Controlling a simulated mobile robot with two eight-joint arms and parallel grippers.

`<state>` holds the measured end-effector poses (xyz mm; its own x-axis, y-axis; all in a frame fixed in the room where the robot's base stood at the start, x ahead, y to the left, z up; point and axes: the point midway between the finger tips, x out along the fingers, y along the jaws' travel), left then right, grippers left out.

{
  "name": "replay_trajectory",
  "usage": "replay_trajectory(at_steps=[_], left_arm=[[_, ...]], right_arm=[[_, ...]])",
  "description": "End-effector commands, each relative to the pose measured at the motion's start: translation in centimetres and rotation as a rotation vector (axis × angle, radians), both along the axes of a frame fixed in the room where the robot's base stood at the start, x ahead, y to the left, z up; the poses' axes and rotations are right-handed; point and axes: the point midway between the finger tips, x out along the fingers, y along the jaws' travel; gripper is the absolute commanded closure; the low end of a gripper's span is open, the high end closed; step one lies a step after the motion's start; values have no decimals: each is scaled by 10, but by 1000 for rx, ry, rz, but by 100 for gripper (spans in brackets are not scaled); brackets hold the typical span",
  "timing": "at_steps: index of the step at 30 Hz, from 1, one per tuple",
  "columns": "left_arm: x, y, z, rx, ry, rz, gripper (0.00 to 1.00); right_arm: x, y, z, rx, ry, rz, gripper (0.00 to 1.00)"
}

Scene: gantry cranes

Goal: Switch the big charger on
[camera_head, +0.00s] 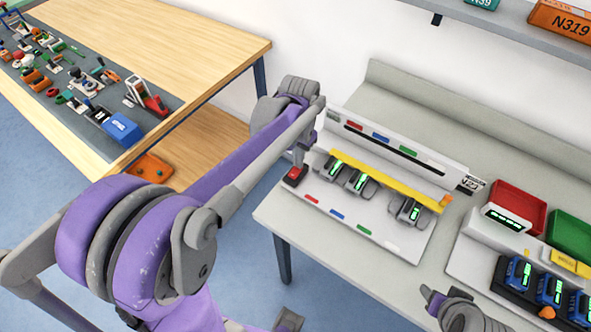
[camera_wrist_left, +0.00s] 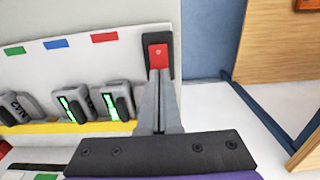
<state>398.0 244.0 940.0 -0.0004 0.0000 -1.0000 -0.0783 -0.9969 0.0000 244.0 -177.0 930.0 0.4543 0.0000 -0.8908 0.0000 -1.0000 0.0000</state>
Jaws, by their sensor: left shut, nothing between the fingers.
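A long white charger (camera_head: 365,217) lies on the grey bench, with a yellow bar (camera_head: 385,178) and grey batteries (camera_head: 334,167) with green lights. Its red switch (camera_head: 294,174) sits in a dark housing at the left front corner; it also shows in the left wrist view (camera_wrist_left: 158,52). My left gripper (camera_head: 299,158) is shut and empty, pointing down at the switch. In the left wrist view its fingertips (camera_wrist_left: 159,74) overlap the switch's near edge; I cannot tell whether they press it. My right gripper (camera_head: 433,298) is partly in view at the bottom, its jaws unclear.
A second charger (camera_head: 470,262) with blue batteries (camera_head: 517,270) stands to the right, near a red bin (camera_head: 515,203) and a green bin (camera_head: 571,230). A shelf (camera_head: 470,18) hangs above the bench. A wooden table (camera_head: 190,45) with tools is at the left.

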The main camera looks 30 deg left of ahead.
Motion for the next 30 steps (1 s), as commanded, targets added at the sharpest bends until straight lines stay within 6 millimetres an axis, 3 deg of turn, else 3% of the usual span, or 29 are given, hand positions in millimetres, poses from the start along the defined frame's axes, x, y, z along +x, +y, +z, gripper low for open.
replay_trajectory(at_steps=[20,30], left_arm=[[0,0,-8,0,0,0,100],[1,0,14,0,-1,0,100]], right_arm=[[-2,0,-7,0,4,0,45],[3,0,11,0,-7,0,45]])
